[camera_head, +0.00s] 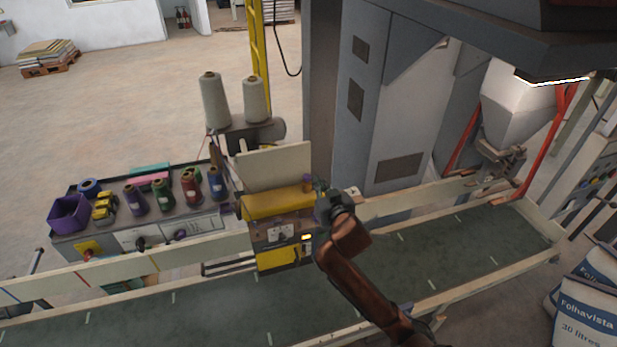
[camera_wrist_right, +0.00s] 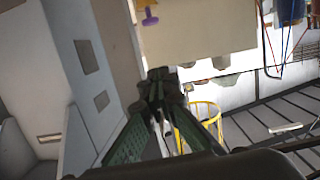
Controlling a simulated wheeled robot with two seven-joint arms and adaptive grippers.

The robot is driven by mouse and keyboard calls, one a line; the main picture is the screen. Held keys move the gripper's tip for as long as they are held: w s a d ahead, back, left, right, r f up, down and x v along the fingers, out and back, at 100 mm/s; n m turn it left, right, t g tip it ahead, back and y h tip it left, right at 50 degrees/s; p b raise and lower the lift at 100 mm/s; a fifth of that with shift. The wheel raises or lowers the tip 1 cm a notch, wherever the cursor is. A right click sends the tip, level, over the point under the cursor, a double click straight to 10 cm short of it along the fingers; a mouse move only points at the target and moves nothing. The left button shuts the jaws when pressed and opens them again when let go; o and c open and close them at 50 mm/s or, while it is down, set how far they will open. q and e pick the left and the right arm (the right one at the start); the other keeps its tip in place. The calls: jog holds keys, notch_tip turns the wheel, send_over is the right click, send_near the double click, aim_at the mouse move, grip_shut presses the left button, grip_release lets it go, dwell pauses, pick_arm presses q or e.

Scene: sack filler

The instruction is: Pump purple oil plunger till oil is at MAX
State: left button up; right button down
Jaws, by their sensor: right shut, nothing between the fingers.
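A small purple plunger (camera_head: 308,177) stands at the right end of the yellow sewing machine head (camera_head: 270,204), beside the conveyor. My right gripper (camera_head: 322,188) is just right of the plunger in the head view. In the right wrist view the right gripper's fingertips (camera_wrist_right: 163,76) are together and empty, apart from the plunger. The oil level and a MAX mark cannot be made out. My left gripper is not in view.
A cream panel (camera_head: 275,166) stands behind the yellow head, with thread cones (camera_head: 214,100) beyond it. A bench (camera_head: 187,222) with coloured spools and a purple bin (camera_head: 69,214) is at left. The green conveyor belt (camera_head: 222,308) is clear. A grey cabinet (camera_head: 400,125) stands behind the gripper.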

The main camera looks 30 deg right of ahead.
jog(key=shift+w, duration=0.1)
jog(key=p, duration=0.2)
send_over(307, 180)
jog(key=s, duration=0.1)
jog(key=f, duration=0.4)
jog(key=f+p, duration=0.1)
jog(key=f, duration=0.1)
jog(key=shift+s, duration=0.25)
jog(key=shift+w+f, duration=0.1)
jog(key=shift+a, duration=0.1)
